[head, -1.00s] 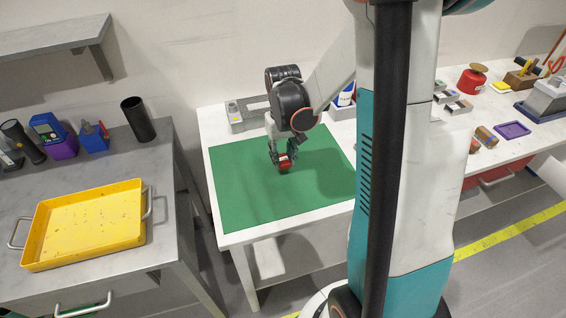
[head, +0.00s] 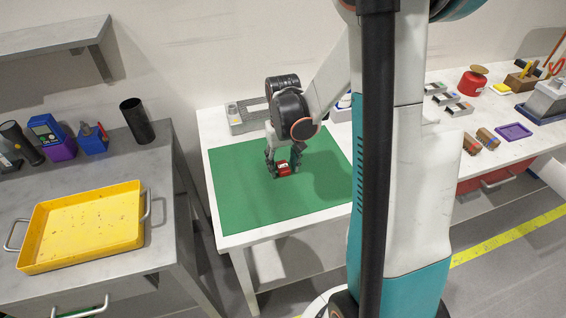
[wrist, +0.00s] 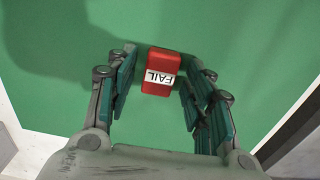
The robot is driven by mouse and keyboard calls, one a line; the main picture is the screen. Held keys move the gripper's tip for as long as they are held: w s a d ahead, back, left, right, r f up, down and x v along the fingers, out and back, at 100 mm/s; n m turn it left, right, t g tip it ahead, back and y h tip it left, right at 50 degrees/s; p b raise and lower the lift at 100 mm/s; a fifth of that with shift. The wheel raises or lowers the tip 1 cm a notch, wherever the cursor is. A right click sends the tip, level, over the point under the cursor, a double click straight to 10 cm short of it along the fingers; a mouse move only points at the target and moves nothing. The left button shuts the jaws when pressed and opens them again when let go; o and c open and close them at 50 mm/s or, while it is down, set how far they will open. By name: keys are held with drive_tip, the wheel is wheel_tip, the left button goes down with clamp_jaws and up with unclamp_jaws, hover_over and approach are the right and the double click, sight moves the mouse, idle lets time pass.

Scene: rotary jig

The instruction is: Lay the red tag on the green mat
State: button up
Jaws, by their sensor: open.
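The red tag (head: 283,168) is a small red block with a white label. The label reads FAIL in the wrist view (wrist: 161,71). The tag appears to lie on the green mat (head: 240,197), near its middle. My gripper (head: 283,171) is low over the mat at the tag. In the wrist view my gripper (wrist: 158,85) is open, with one finger on each side of the tag and green showing between the fingers and the tag. The mat fills most of the wrist view.
A grey organizer (head: 248,114) stands at the back of the white table (head: 290,221). A yellow tray (head: 83,227) sits on the grey bench at left, near a black cup (head: 138,120). Small items, including a purple tray (head: 514,131), lie to the right. The front of the mat is clear.

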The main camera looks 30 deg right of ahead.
sight(283, 166)
wheel_tip(283, 166, up, 12)
drive_tip(key=p, duration=0.4)
drive_tip(key=shift+r, duration=0.15)
